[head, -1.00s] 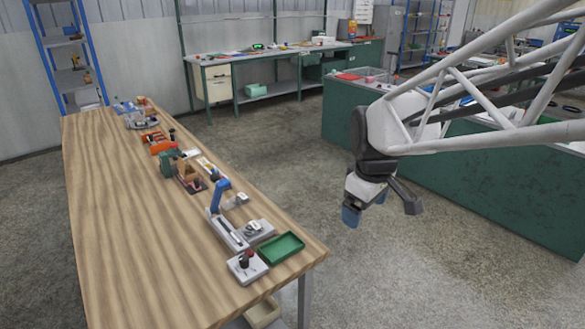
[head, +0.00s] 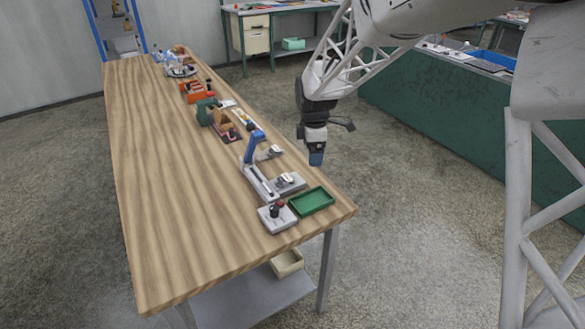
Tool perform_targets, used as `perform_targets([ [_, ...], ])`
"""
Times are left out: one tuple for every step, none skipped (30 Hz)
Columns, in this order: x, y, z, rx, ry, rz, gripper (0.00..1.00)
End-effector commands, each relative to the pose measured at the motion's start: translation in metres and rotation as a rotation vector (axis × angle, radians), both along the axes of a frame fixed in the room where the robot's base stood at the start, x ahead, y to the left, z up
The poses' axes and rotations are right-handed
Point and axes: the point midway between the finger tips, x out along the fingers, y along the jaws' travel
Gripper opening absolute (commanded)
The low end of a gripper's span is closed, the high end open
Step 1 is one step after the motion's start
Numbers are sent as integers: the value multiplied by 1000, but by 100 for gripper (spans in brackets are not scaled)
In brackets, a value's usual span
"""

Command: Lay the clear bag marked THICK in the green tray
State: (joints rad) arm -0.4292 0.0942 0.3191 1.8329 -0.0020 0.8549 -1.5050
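The green tray (head: 312,201) lies at the near right corner of the wooden table and looks empty. Small pale, clear-looking items lie behind it, one on a grey block (head: 288,181) and one farther back (head: 270,152). They are too small to read, so I cannot tell which, if any, is the bag marked THICK. My gripper (head: 316,158) hangs with its blue tip downward, beyond the table's right edge in the picture and above the tray's height. Nothing shows held in it. Its finger gap is not clear from this side.
A grey base with a dark-red knob (head: 278,214) stands left of the tray. A blue-armed device (head: 256,160) stands behind it. More tools line the table's right side farther back. The table's left half (head: 165,180) is bare. A green-sided bench (head: 440,125) stands to the right.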

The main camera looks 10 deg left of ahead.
Motion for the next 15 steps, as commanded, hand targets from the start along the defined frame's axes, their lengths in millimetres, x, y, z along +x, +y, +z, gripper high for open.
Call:
perform_targets([
  [7,14,-11,-4,6,50,89],
  [10,22,-18,-6,8,83,89],
  [14,32,-25,-9,12,125,89],
  [17,39,-32,-10,14,156,89],
  [20,46,-38,-13,17,185,89],
  [23,56,-44,-14,19,223,89],
  [25,62,-50,-16,21,250,89],
  [27,68,-55,-17,23,276,89],
  [30,75,-60,-18,25,306,89],
  [31,80,-65,-19,28,326,89],
  [32,84,-69,-21,29,345,89],
  [34,90,-73,-21,30,366,89],
  [35,93,-76,-22,31,381,89],
  [35,95,-78,-22,32,392,89],
  [36,98,-81,-23,34,403,89],
])
